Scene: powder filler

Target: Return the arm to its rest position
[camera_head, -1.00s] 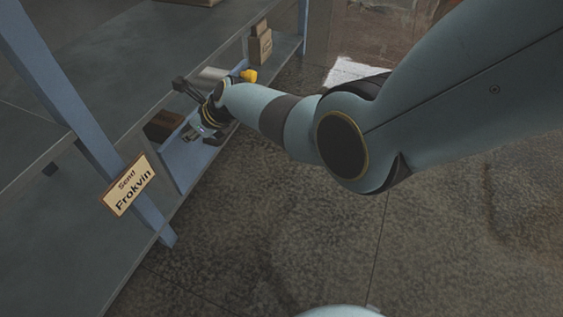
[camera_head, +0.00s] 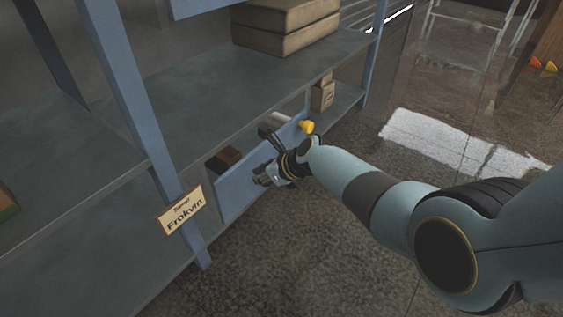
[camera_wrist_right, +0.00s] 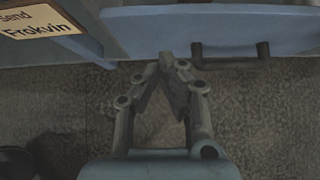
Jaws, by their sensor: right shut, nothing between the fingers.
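My right arm reaches in from the right in the head view, and my right gripper (camera_head: 265,179) is at its end, in front of a blue drawer-like panel (camera_head: 236,196) under the shelf. In the right wrist view the gripper (camera_wrist_right: 172,62) is shut and empty. Its fingertips appear close to the lower edge of the blue panel (camera_wrist_right: 150,32), left of a dark bar handle (camera_wrist_right: 232,52). I cannot tell whether they touch the panel. My left gripper is in neither view.
A sign reading "Frokvin" (camera_head: 182,211) hangs on a blue shelf post left of the panel. Brown boxes (camera_head: 286,38) lie on the shelf; a smaller stack (camera_head: 322,93) and a dark brown box (camera_head: 222,160) stand below. Open floor (camera_head: 290,255) lies in front.

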